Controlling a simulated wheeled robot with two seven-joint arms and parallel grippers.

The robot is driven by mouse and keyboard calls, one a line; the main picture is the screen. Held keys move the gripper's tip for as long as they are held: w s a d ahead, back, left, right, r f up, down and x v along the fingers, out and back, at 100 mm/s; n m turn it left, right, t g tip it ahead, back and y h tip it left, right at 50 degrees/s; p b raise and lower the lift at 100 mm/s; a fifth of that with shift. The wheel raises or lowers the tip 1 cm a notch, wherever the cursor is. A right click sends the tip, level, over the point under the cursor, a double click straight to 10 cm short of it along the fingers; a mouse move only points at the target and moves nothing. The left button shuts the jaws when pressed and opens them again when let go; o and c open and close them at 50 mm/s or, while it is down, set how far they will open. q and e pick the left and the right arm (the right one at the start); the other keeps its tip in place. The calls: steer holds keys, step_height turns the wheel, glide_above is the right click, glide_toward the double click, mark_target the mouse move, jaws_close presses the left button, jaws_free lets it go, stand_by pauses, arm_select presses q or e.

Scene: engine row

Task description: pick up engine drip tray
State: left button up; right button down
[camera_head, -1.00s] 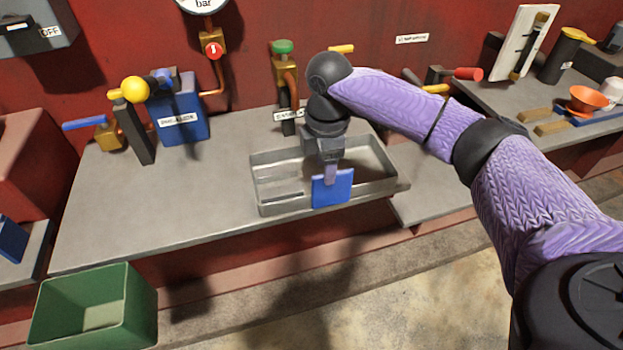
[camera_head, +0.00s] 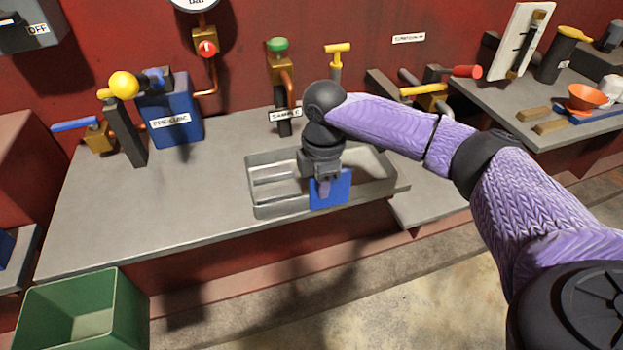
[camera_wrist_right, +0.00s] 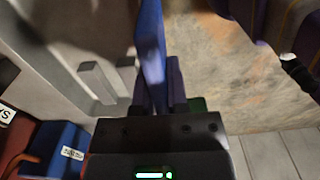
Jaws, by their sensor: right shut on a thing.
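The engine drip tray (camera_head: 283,211) is a shallow grey metal tray with a blue plate (camera_head: 338,190) upright on its front wall. It sits at the front right edge of the grey bench. My right gripper (camera_head: 325,190) comes down from above and is shut on the blue plate, hiding part of it and part of the tray's inside. In the right wrist view the blue plate (camera_wrist_right: 151,45) stands between the fingers. I cannot tell any gap under the tray. My left gripper is not in view.
A blue labelled box (camera_head: 172,118) and a yellow-knobbed lever (camera_head: 124,86) stand at the bench's left. A green-topped sample valve (camera_head: 279,62) rises behind the tray. A green bin (camera_head: 125,305) is at the lower left. The bench's left middle is clear.

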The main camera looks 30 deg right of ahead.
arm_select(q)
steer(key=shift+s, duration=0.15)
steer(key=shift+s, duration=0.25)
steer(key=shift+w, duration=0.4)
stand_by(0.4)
arm_select(e)
steer(key=shift+r, duration=0.2)
arm_select(q)
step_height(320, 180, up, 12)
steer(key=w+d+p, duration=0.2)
steer(key=p, duration=1)
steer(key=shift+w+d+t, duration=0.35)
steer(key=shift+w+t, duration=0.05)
arm_select(e)
step_height(320, 180, up, 28)
steer(key=shift+f, duration=0.15)
